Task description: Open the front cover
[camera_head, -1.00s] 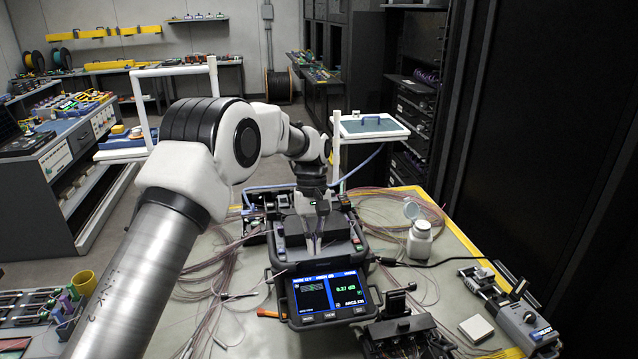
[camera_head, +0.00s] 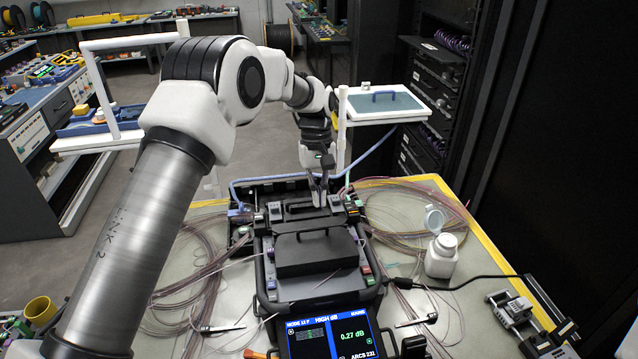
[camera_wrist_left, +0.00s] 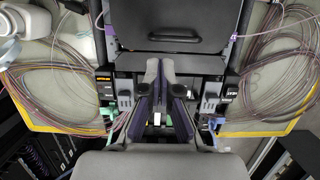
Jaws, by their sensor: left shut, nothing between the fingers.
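The fusion splicer (camera_head: 262,262) stands on the table with its lit screen (camera_head: 328,336) toward me. Its dark front cover (camera_head: 316,256) lies over the middle of the body and appears down. A handle (camera_head: 306,232) runs along its far part. In the left wrist view the cover (camera_wrist_left: 180,15) fills the top middle, with the handle (camera_wrist_left: 173,39) near its edge. My left gripper (camera_head: 318,204) points down beyond the cover, over the splicer's far section. Its fingers (camera_wrist_left: 160,68) are shut and empty, apart from the handle. My right gripper is not in view.
Coiled fibres (camera_head: 195,270) lie on both sides of the splicer. A white bottle (camera_head: 441,258) with its lid up stands to the right. A post with a tray (camera_head: 385,103) rises behind. A cable (camera_head: 460,278) and a small device (camera_head: 512,312) lie at the right.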

